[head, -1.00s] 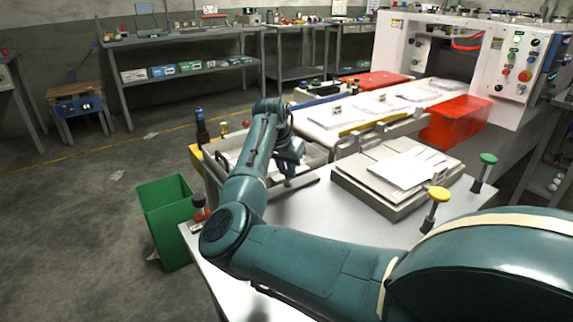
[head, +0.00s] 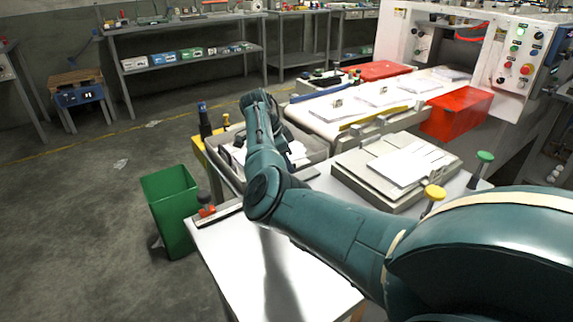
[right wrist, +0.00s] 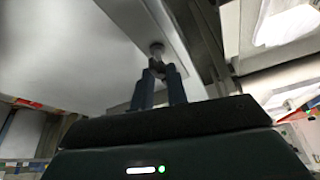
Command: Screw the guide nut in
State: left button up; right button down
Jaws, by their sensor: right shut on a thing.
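My right arm reaches across the head view, and its hand is mostly hidden behind the forearm over the grey tray (head: 318,150). In the right wrist view my right gripper (right wrist: 158,74) has its two blue fingers close together, shut on a small grey round piece (right wrist: 157,50). This looks like the guide nut. It is by the edge of a pale flat metal part (right wrist: 125,20); I cannot tell whether it sits in a thread. My left gripper is not in view.
A metal table (head: 225,250) lies below my arm, with a red-topped clamp (head: 207,211) at its corner. A green bin (head: 170,205) stands left of it. A stacked plate (head: 380,190) and yellow (head: 434,192) and green (head: 485,157) knobs are at the right.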

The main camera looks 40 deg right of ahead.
jog(key=shift+m, duration=0.7)
jog(key=c, duration=1.4)
grip_release()
jog(key=v, duration=1.3)
jog(key=shift+w+d+r, duration=0.15)
jog(key=shift+w, duration=0.1)
